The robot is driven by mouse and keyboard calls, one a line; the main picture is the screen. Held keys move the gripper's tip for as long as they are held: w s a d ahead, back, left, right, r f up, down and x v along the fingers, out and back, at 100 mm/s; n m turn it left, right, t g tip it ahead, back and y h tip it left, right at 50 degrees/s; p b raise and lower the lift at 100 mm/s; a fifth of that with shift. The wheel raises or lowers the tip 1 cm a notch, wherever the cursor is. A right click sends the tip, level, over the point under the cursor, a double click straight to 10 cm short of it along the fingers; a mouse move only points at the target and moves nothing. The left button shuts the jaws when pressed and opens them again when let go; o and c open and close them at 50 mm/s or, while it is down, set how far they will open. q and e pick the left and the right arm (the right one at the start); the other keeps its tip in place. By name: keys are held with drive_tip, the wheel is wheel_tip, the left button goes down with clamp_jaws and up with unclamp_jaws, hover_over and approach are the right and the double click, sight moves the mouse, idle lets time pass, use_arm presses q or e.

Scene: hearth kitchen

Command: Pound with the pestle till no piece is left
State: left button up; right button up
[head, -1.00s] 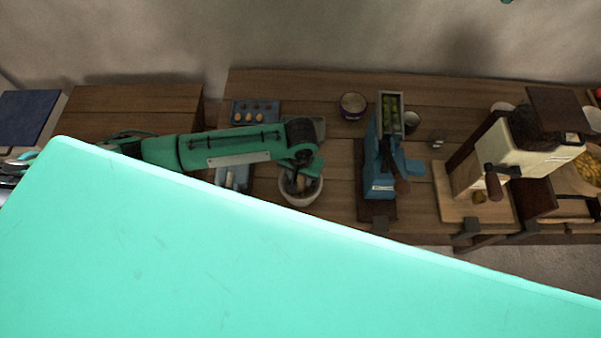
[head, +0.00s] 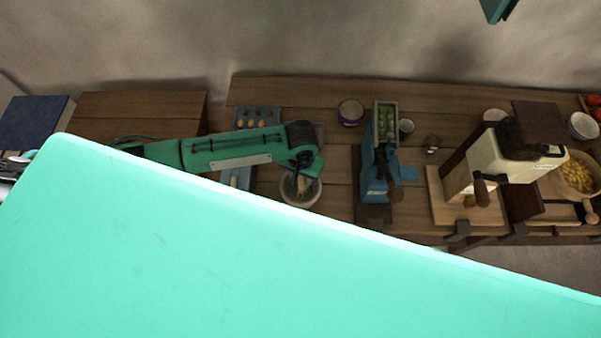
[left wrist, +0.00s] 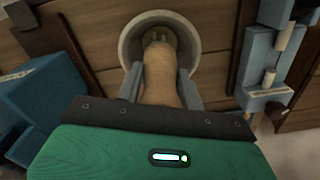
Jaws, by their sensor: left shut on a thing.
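A pale stone mortar (head: 288,191) stands on the wooden counter below my left arm. In the left wrist view its round rim (left wrist: 130,45) shows at the top middle. My left gripper (head: 303,178) is shut on the wooden pestle (left wrist: 162,85), with one finger on each side of it. The pestle's far end reaches into the mortar's mouth. In the head view the pestle (head: 302,186) is mostly hidden under my wrist. The inside of the mortar is dim, and I cannot tell whether pieces lie in it. My right gripper cannot be made out.
A cream mill (head: 500,160) with a crank is farther right. A blue tray (head: 265,113) with small round things lies behind my arm. A small purple-banded bowl (head: 350,112) stands at the back.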

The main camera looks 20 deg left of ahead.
use_arm(q)
drive_tip(key=shift+f, duration=0.4)
drive_tip(key=shift+f, duration=0.1)
drive_tip(key=shift+f+b, duration=0.65)
drive_tip(key=shift+f, duration=0.8)
wheel_tip(320, 180, up, 3)
drive_tip(key=p, duration=0.2)
drive_tip(key=shift+f+p, duration=0.1)
drive_tip(key=shift+p, duration=0.3)
drive_tip(key=shift+r+b, duration=0.25)
drive_tip(key=shift+b, duration=0.05)
drive_tip(key=shift+r, duration=0.6)
drive_tip(key=shift+f, duration=0.1)
drive_tip(key=shift+f, duration=0.6)
